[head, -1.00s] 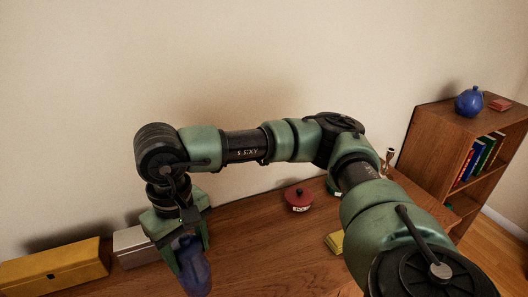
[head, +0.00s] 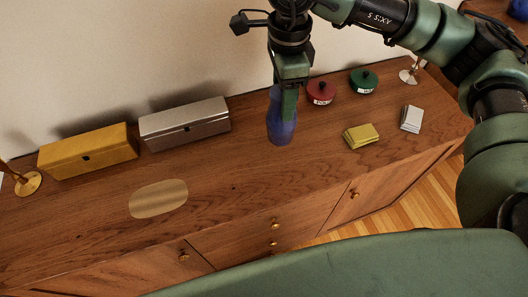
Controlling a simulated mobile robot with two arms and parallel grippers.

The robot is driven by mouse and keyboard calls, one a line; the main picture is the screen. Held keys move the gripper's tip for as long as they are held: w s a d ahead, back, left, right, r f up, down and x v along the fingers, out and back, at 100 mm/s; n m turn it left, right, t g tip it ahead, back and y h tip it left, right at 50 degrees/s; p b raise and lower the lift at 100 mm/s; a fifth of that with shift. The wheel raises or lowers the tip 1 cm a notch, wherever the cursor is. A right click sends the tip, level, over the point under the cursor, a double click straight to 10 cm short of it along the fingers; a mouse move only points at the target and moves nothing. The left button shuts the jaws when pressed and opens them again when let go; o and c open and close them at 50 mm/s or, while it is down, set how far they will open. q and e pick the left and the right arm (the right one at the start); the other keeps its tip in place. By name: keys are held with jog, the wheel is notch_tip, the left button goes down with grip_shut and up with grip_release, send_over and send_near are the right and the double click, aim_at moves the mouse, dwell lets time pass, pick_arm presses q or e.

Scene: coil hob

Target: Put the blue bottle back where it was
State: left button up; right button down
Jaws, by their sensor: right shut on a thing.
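The blue bottle (head: 280,128) is upright in the head view, over the middle of the wooden sideboard (head: 240,180). My right gripper (head: 289,98) comes down from above and is shut on the bottle's upper part, hiding some of it. I cannot tell whether the bottle's base touches the top. A pale oval patch (head: 158,199) lies on the sideboard to the left and nearer the front edge. My left gripper is not in view.
A yellow box (head: 88,152) and a silver box (head: 185,124) stand along the back left. Red (head: 320,92) and green (head: 364,81) lidded pots stand right of the bottle. Yellow (head: 361,136) and white (head: 411,118) blocks lie front right. Brass (head: 27,184) and pale (head: 410,73) candlesticks stand at the ends.

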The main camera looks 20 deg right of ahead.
jog(key=m, duration=0.1)
jog(key=r+m, duration=0.1)
jog(key=m, duration=0.1)
jog(key=w+m, duration=0.1)
jog(key=m, duration=0.1)
jog(key=shift+w+a+r, duration=0.1)
jog(key=shift+a+r, duration=0.05)
jog(key=shift+a, duration=0.15)
jog(key=m, duration=0.3)
jog(key=shift+w+a+r+p, duration=0.1)
jog(key=shift+w+r+p, duration=0.15)
jog(key=shift+p, duration=0.1)
jog(key=m, duration=0.3)
jog(key=w+m, duration=0.1)
jog(key=shift+a+r+m, duration=0.2)
jog(key=shift+r+m, duration=0.2)
jog(key=m, duration=0.2)
jog(key=shift+w+a+r+m+p, duration=0.15)
jog(key=shift+w+r+m+p, duration=0.1)
jog(key=shift+m+p, duration=0.1)
notch_tip(320, 180, down, 18)
jog(key=w+a+m+p, duration=0.1)
jog(key=m+p, duration=0.6)
jog(key=m, duration=0.7)
jog(key=shift+w, duration=0.6)
jog(key=shift+a, duration=0.1)
